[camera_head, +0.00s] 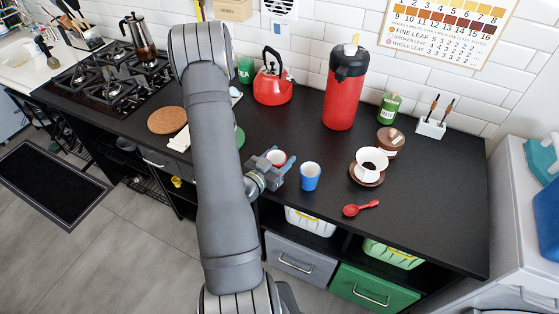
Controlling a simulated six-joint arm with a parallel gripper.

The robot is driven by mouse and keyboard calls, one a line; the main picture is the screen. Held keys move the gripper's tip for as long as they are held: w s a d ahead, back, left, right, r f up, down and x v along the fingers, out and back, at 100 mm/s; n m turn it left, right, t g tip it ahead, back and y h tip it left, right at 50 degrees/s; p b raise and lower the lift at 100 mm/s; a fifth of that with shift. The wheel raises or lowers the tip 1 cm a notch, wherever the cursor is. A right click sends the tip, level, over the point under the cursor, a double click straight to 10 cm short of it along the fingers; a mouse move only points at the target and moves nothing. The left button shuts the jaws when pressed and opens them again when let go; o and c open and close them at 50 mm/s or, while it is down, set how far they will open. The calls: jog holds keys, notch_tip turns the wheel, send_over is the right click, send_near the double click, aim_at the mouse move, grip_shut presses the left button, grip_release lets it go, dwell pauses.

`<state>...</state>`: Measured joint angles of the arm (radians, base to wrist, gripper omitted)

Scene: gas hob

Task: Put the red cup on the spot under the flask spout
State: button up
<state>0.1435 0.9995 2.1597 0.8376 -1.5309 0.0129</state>
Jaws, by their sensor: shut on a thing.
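The red cup (276,157) is at the middle of the counter, with a pale inside showing. The red flask (342,98) with a black top stands upright at the back, to the right of the gripper. The spot under the spout is not clearly marked in this view.
A blue cup (310,177) stands just right of my gripper. A white dripper (371,161) on a brown base and a red spoon (361,208) lie further right. A red kettle (272,84) stands behind, left of the flask. The counter (310,130) before the flask is clear.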

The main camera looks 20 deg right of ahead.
notch_tip(320, 180, up, 8)
jog(key=shift+r, duration=0.25)
jog(key=w+a+f+n+t+y, duration=0.2)
jog(key=w+a+n+y, duration=0.1)
jog(key=a, duration=0.4)
jog(key=w+a+f+n+t+y, duration=0.3)
jog(key=w+a+n+y, duration=0.1)
jog(key=w+a+y, duration=0.1)
jog(key=w+a+f+n+t+y, duration=0.2)
jog(key=a+y, duration=0.4)
jog(key=a, duration=0.3)
jog(key=shift+w+a+f+n+t, duration=0.15)
jog(key=shift+w+f+n, duration=0.15)
jog(key=shift+w+n, duration=0.35)
jog(key=shift+w+a+f+n+t, duration=0.15)
jog(key=shift+w+f+n, duration=0.1)
jog(key=shift+w+n, duration=0.35)
jog(key=s+d+r+m+g+h, duration=0.3)
jog(key=s+d+r+m+h, duration=0.1)
jog(key=d, duration=0.7)
jog(key=s+d+r+m+g+h, duration=0.4)
jog(key=s+d+m+h, duration=0.3)
jog(key=d+h, duration=0.3)
jog(key=shift+s+d+g, duration=0.3)
jog(key=shift+s+d, duration=0.05)
jog(key=shift+s, duration=0.45)
jog(key=shift+m, duration=0.25)
jog(key=shift+f, duration=4.7)
jog(key=shift+f, duration=0.15)
